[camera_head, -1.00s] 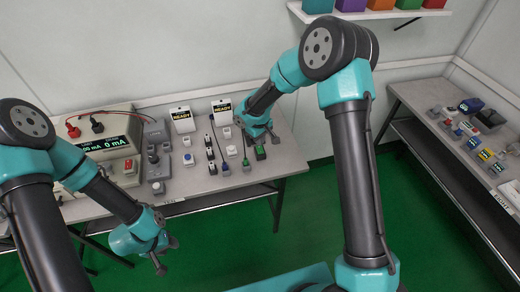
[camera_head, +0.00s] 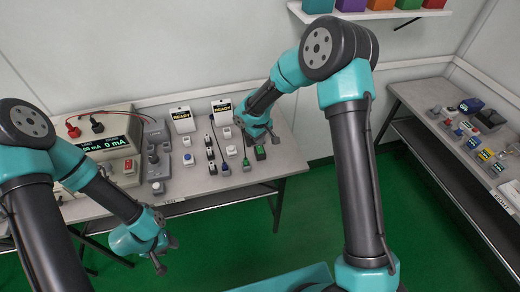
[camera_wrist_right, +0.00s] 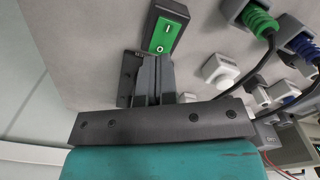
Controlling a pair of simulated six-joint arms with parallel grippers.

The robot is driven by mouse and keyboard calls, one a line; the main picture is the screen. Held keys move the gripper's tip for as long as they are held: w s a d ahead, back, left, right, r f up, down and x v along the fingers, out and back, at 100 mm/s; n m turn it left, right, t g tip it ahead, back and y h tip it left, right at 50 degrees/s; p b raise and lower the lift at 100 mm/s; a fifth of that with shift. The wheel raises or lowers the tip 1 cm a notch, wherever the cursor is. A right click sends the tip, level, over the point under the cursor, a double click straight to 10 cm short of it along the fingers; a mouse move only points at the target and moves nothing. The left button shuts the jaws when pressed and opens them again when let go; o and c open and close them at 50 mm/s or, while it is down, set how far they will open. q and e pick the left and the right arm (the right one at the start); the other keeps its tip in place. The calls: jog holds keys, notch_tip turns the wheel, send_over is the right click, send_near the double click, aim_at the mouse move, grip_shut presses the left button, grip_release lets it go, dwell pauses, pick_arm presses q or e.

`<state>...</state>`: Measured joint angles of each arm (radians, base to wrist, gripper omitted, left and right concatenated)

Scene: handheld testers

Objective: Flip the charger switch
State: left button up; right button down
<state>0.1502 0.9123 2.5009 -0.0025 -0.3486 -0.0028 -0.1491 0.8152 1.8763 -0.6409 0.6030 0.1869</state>
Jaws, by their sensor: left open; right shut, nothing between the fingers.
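The charger switch (camera_wrist_right: 166,34) is a green rocker marked I and O in a dark housing, at the top middle of the right wrist view. It also shows small on the bench in the head view (camera_head: 260,153). My right gripper (camera_wrist_right: 154,62) is shut and empty, its fingertips close to the O end of the switch; I cannot tell if they touch it. It also shows in the head view (camera_head: 272,142), over the right part of the bench. My left gripper (camera_head: 166,253) is open and empty, in front of the bench's near edge.
A white button block (camera_wrist_right: 220,70) and plugs with green (camera_wrist_right: 262,22) and blue (camera_wrist_right: 303,46) collars sit beside the switch, with black cables. A meter reading 0 mA (camera_head: 105,143) and two READY displays (camera_head: 182,119) stand at the back. Another table (camera_head: 440,90) is at right.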

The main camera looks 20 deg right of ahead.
aim_at(259, 147)
jog(key=shift+f, duration=1.25)
dwell(1.2)
jog(key=shift+r, duration=3.5)
